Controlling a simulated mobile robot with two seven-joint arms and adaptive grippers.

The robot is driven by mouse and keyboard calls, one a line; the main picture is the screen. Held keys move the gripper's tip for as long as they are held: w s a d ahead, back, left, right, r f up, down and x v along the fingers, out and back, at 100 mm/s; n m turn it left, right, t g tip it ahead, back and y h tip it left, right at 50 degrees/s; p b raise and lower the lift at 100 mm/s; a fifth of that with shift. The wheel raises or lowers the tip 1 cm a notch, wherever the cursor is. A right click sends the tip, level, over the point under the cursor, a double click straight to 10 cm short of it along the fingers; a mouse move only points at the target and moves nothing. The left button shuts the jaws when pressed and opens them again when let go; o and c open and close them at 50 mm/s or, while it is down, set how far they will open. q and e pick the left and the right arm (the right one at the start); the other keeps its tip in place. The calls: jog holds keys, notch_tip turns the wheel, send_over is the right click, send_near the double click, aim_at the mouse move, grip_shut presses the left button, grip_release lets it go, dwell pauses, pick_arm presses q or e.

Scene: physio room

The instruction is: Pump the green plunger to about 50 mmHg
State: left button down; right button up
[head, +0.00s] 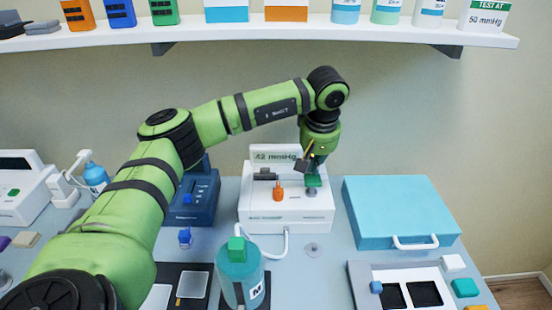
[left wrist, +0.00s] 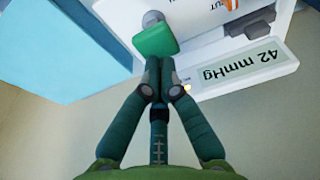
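The green plunger (head: 312,181) stands on the right of a white pressure device (head: 262,212). Its square green cap also shows in the left wrist view (left wrist: 155,38). The device's display (head: 275,155) reads 42 mmHg, and the same reading shows upside down in the left wrist view (left wrist: 243,65). My left gripper (head: 311,169) is above the plunger, pointing down. In the left wrist view its fingertips (left wrist: 158,62) are together, with nothing between them, at the cap's edge. I cannot tell whether they touch it. My right gripper is not in view.
An orange knob (head: 278,192) stands left of the plunger. A blue case (head: 400,212) lies to the right. A bottle with a green cap (head: 240,272) stands in front. A shelf sign (head: 487,17) reads "TEST AT 50 mmHg".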

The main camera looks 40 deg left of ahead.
aim_at(313, 179)
pick_arm(q)
jog(key=shift+f+b, duration=1.45)
jog(key=shift+f, duration=0.85)
jog(key=shift+r, duration=0.2)
jog(key=shift+r+p, duration=1.65)
jog(key=shift+r, duration=0.5)
jog(key=shift+r+p, duration=1.85)
jog(key=shift+r, duration=0.7)
jog(key=shift+f, duration=0.1)
